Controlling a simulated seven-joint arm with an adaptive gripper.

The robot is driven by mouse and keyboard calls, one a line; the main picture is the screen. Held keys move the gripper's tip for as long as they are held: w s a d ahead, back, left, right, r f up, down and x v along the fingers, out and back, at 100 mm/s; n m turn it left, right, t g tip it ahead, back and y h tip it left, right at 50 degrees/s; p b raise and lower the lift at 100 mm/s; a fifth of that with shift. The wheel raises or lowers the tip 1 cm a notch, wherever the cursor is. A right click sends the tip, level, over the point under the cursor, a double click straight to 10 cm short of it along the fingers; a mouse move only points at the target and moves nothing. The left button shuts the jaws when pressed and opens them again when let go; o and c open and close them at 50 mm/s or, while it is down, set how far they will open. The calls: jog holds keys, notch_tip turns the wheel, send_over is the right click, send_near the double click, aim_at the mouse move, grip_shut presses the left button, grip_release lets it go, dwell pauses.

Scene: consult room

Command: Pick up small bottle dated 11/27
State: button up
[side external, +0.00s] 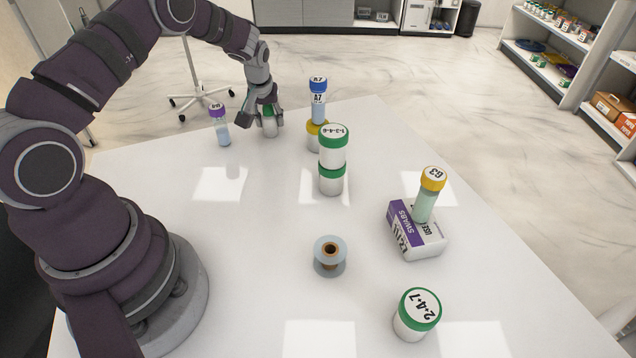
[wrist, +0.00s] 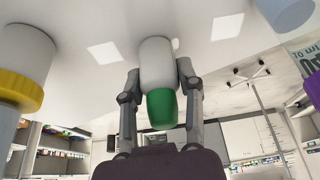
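A small white bottle with a green cap (side external: 268,128) stands near the far edge of the table; no date is readable on it. In the wrist view this bottle (wrist: 157,62) shows cap towards the camera, between my fingers. My gripper (side external: 264,126) is lowered over it from above, with one finger on each side; the fingers also show in the wrist view (wrist: 158,78). The fingertips lie close to the bottle's sides; I cannot tell whether they press on it. The date 11/27 is not legible on any bottle.
A purple-capped vial (side external: 221,130) stands left of my gripper. A blue-capped A7 vial (side external: 318,106) stands on a yellow-capped jar (side external: 315,139) to the right. Nearer are stacked green-capped jars (side external: 332,152), a swab box (side external: 428,243) under a G3 vial (side external: 424,204), a spool (side external: 330,265) and another jar (side external: 411,323).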

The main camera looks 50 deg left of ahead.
jog(key=c, duration=0.4)
jog(key=shift+c, duration=0.2)
